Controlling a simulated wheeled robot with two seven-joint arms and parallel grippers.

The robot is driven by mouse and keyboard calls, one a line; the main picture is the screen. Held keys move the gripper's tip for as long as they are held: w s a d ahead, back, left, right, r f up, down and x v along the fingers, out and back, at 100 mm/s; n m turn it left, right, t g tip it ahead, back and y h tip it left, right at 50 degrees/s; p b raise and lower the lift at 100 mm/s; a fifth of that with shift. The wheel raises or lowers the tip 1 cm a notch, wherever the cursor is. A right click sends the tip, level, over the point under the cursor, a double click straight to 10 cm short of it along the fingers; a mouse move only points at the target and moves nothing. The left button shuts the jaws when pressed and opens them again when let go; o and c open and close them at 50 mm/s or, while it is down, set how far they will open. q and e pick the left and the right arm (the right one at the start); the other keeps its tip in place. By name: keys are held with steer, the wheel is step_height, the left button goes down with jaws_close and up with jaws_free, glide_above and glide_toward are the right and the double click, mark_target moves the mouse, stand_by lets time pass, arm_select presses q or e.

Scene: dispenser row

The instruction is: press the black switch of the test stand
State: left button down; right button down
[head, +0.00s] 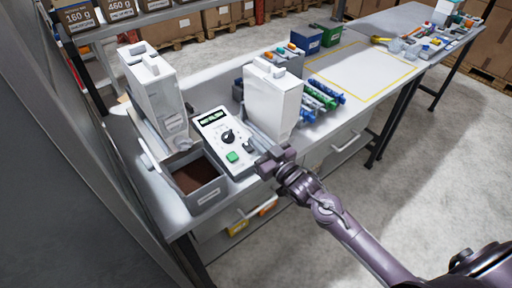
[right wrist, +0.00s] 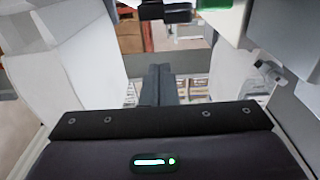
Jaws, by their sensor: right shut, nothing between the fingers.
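The test stand (head: 222,140) is a white panel with a dark green-lit display, a round black switch knob (head: 228,136) and a square green button (head: 232,157). It stands on the bench between two white dispensers. My right gripper (head: 253,132) is shut and empty, just right of the panel, its fingers between the panel and the right dispenser. No contact with the switch shows. The shut fingers also show in the right wrist view (right wrist: 161,70). Dark and green parts hang at that view's top edge; I cannot tell what they are. My left gripper is not in view.
The left white dispenser (head: 155,88) stands over a grey bin (head: 205,194) with brown contents. The right white dispenser (head: 272,102) stands close to my right gripper. Colored racks, bins and a yellow-edged mat (head: 360,72) lie farther right. The floor at front right is clear.

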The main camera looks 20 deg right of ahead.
mark_target(248, 147)
steer(key=shift+x, duration=1.05)
steer(key=shift+s+d+f+p, duration=0.1)
steer(key=shift+s+f+p, duration=0.2)
steer(key=shift+f, duration=0.3)
steer(key=shift+s+d+f+p, duration=0.1)
steer(key=shift+s+f+p, duration=0.15)
steer(key=shift+f, duration=0.4)
steer(key=shift+s+f, duration=0.2)
steer(key=shift+f, duration=0.5)
